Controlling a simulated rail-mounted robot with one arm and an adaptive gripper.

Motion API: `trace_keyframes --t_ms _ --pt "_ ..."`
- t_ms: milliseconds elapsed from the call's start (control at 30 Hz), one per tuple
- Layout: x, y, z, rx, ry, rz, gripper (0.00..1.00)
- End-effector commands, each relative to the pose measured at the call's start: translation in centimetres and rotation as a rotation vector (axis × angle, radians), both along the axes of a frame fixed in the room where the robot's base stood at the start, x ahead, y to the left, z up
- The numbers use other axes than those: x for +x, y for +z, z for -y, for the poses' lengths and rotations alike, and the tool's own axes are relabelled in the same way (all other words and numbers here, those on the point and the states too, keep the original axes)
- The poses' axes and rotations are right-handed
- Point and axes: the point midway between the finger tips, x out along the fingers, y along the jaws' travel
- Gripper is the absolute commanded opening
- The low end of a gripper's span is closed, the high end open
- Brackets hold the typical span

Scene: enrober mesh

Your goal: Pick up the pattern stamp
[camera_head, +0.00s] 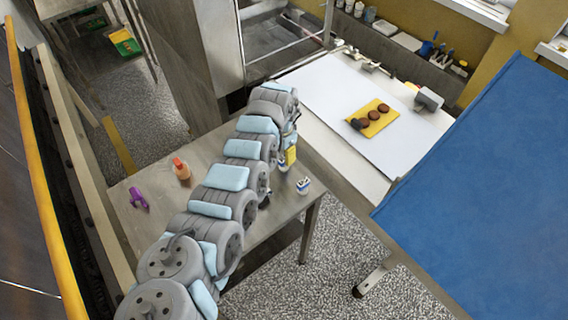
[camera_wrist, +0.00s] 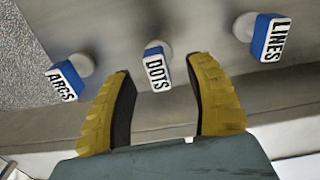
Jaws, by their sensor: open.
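Three stamps with blue-and-white heads and rounded pale grips show in the wrist view: ARCS (camera_wrist: 66,82) at the left, DOTS (camera_wrist: 157,72) in the middle and LINES (camera_wrist: 268,38) at the upper right. My gripper (camera_wrist: 160,68) is open, its yellow fingers apart and empty. The DOTS stamp appears between the fingertips, but I cannot tell how far beyond them it is. In the head view my gripper (camera_head: 290,156) is over the right end of the steel table (camera_head: 262,222). One stamp (camera_head: 304,185) stands near that table's edge, its label unreadable; my arm hides much around it.
An orange-capped bottle (camera_head: 181,169) and a purple object (camera_head: 138,197) stand left of my arm. A white board (camera_head: 340,95) holds a yellow mat (camera_head: 383,121) with several brown rounds. A large blue panel (camera_head: 485,180) fills the right.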

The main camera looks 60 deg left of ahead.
Motion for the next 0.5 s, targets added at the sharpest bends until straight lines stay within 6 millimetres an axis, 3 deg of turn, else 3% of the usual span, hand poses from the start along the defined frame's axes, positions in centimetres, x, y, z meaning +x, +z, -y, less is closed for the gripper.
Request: trace_keyframes --t_ms 267,500 --pt "0.3 -1.4 0.2 0.001 -0.004 -0.001 0.54" --pt "0.5 -4.5 0.3 0.0 -0.002 -0.002 0.54"
